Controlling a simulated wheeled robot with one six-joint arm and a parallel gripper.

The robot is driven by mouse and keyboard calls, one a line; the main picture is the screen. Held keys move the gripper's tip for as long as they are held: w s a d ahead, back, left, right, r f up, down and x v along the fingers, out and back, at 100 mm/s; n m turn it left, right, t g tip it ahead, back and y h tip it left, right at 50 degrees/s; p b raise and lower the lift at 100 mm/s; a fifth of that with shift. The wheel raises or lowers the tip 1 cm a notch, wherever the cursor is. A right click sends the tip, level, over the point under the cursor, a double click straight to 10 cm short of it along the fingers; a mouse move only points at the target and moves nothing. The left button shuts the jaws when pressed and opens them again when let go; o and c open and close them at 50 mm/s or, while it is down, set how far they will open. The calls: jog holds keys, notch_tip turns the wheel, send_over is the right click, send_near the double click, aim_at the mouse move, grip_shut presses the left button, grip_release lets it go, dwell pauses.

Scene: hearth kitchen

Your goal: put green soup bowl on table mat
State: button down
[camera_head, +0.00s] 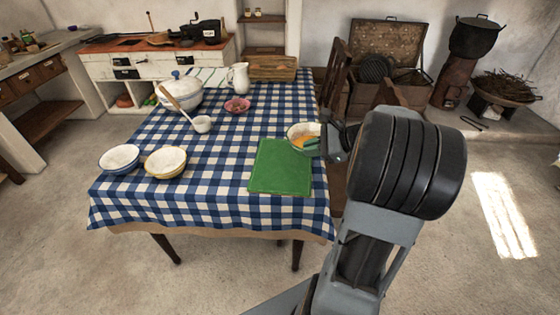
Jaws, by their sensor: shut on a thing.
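The green soup bowl (293,132) has a pale wall and orange contents. It is at the right side of the table, at the far right corner of the green table mat (275,180). My gripper (317,142) reaches in from the right and is shut on the bowl's right side. My wrist hides part of the gripper. The bowl overlaps the mat's far edge in the picture; I cannot tell whether it touches the mat or hangs above it. The mat lies flat, and most of it is bare.
A blue-rimmed bowl (119,158) and a yellow-rimmed bowl (165,161) stand at the table's left. A small white cup (202,124), a pink bowl (237,106), a tureen (181,95) and a white jug (239,77) stand farther back. A wooden chair (336,70) is behind right.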

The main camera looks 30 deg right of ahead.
aim_at(297, 148)
jog(key=w, duration=0.1)
jog(key=w+a+f, duration=0.2)
jog(key=w, duration=0.1)
jog(key=shift+a, duration=0.1)
jog(key=shift+w+a+f+b, duration=0.35)
jog(key=shift+w+f, duration=0.5)
jog(key=shift+f, duration=0.7)
jog(key=shift+w+a+f+b, duration=0.35)
jog(key=shift+w+f, duration=0.55)
jog(key=shift+f, duration=0.65)
jog(key=shift+w+a+f+b, duration=0.2)
jog(key=shift+w+a+f, duration=0.25)
jog(key=shift+w+f, duration=0.75)
jog(key=shift+s+f, duration=0.35)
jog(key=shift+f, duration=0.1)
